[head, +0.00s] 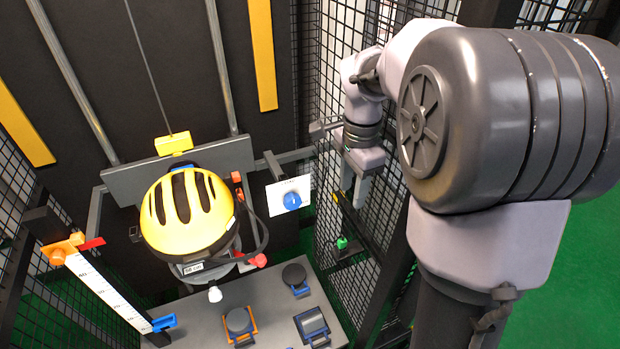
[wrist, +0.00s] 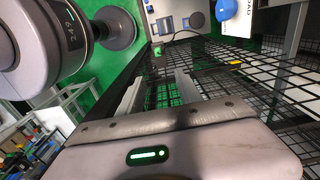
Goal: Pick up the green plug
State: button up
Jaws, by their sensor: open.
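The green plug (head: 342,243) shows small in the head view, upright on a dark mount by the mesh fence, right of the grey platform. My gripper (head: 353,194) is above it in that view, pointing down, with its fingers apart and nothing between them. A gap shows between the fingertips and the plug. In the wrist view the open fingers of my gripper (wrist: 158,88) reach out towards the black mesh.
Black mesh fence (head: 365,225) and dark posts stand close to my gripper. A white panel with a blue knob (head: 291,200) is to its left. A yellow helmet (head: 187,212) hangs above the grey platform (head: 270,290), which holds several small fixtures.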

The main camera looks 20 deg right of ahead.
aim_at(343, 240)
jog(key=f, duration=0.5)
jog(key=f+b, duration=0.1)
jog(key=f, duration=0.5)
jog(key=a+f, duration=0.1)
jog(key=f, duration=0.4)
jog(key=shift+s+a+f, duration=0.1)
jog(key=shift+s+f, duration=0.1)
jog(key=shift+f, duration=0.05)
jog(key=shift+w+f, duration=0.1)
jog(key=shift+f, duration=0.35)
jog(key=shift+r, duration=0.1)
grip_shut()
